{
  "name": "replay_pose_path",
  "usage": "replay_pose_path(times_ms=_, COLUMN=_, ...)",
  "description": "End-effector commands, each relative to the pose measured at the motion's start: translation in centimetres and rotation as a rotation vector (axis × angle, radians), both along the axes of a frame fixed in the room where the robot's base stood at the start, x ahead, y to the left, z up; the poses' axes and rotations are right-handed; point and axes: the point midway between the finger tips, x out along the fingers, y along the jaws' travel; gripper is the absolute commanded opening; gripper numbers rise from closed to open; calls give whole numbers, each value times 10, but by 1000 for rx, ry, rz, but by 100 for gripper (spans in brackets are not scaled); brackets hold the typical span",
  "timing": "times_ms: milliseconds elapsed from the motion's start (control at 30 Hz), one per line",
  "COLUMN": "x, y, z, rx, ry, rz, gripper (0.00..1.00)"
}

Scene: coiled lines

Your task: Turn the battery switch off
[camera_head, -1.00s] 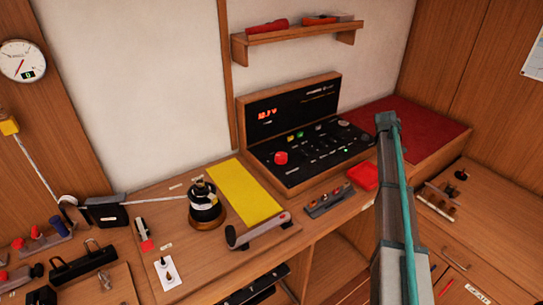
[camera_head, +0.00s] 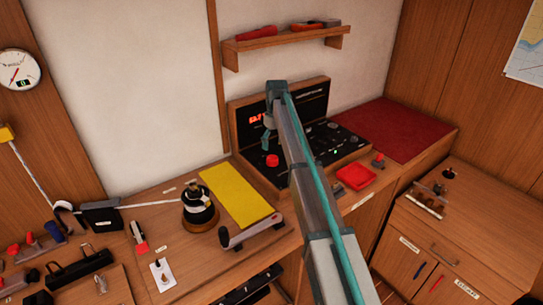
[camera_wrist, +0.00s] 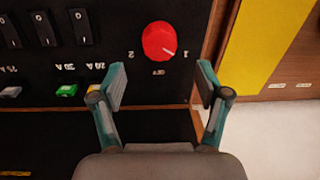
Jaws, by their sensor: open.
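The battery switch is a round red knob (camera_head: 272,160) on the black switch panel (camera_head: 243,137). In the wrist view the red knob (camera_wrist: 160,41) has marks "2", "1" and "OFF" around it, and its pale pointer line points toward "1". My gripper (camera_head: 268,138) hangs over the panel, just above the knob in the head view. In the wrist view my gripper (camera_wrist: 160,84) is open and empty. Its two fingertips stand apart below the knob in the picture and do not touch it.
Black rocker switches (camera_wrist: 82,27) and a green breaker (camera_wrist: 67,90) lie left of the knob in the wrist view. A yellow sheet (camera_head: 237,195) and a black winch (camera_head: 200,208) are left of the panel. A wall shelf (camera_head: 285,42) is above; a red tray (camera_head: 356,177) is to the right.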

Motion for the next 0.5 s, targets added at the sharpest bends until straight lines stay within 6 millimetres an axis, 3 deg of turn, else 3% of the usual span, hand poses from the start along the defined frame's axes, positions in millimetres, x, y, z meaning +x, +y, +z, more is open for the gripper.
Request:
replay_pose_path(times_ms=300, x=-2, y=2, z=-50, rx=-1, ry=-1, rz=0, gripper=75)
replay_pose_path(times_ms=500, x=-2, y=3, z=-66, rx=-1, ry=-2, rz=0, gripper=75)
